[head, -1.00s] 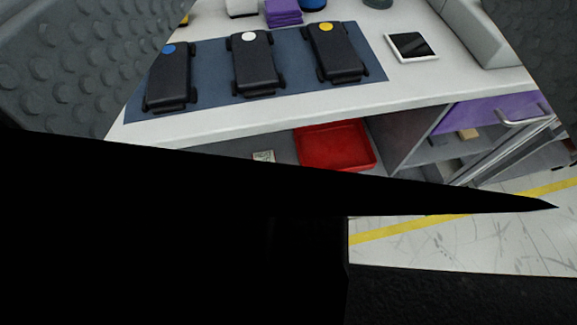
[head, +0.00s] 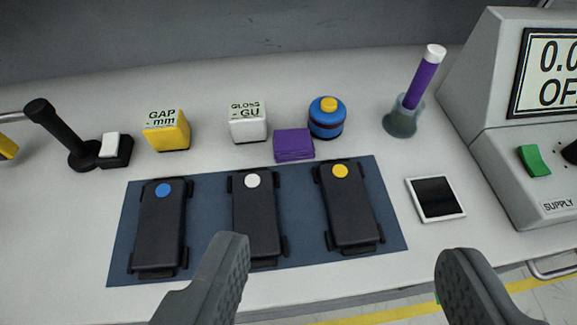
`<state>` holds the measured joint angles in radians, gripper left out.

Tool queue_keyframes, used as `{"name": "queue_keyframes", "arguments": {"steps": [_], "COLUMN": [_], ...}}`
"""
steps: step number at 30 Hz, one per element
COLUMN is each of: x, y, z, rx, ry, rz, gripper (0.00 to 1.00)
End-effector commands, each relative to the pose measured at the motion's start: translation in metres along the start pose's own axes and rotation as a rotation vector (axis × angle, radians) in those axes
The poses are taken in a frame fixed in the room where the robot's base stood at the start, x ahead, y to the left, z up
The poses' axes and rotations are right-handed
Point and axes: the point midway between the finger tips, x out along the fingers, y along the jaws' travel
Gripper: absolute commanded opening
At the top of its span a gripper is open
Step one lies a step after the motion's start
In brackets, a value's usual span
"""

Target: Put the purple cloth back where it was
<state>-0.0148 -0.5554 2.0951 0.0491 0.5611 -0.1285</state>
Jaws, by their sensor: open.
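The purple cloth (head: 294,146) is a folded stack lying on the white bench, just behind the blue mat (head: 212,265). It sits in front of the white GLOSS block and left of the blue round container. My gripper (head: 345,280) is open and empty at the bottom of the picture, its two grey fingers wide apart. The gripper is nearer the camera than the cloth and does not touch it.
Three black modules with blue (head: 160,225), white (head: 256,220) and yellow (head: 350,210) dots lie on the mat. Around the cloth stand a yellow GAP block (head: 167,132), white GLOSS block (head: 248,124), blue container (head: 326,122), purple-handled tool in a cup (head: 403,122), tablet (head: 436,199) and supply unit (head: 525,150).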

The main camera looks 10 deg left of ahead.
Motion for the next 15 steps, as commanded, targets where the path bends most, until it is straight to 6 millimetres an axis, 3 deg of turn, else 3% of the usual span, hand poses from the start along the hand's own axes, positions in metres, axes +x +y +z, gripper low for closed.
{"name": "queue_keyframes", "arguments": {"steps": [15], "x": [0.112], "y": [-0.011], "z": [-0.037], "rx": [-0.086], "ry": [-0.406], "rz": [-0.112], "gripper": [0.60]}}
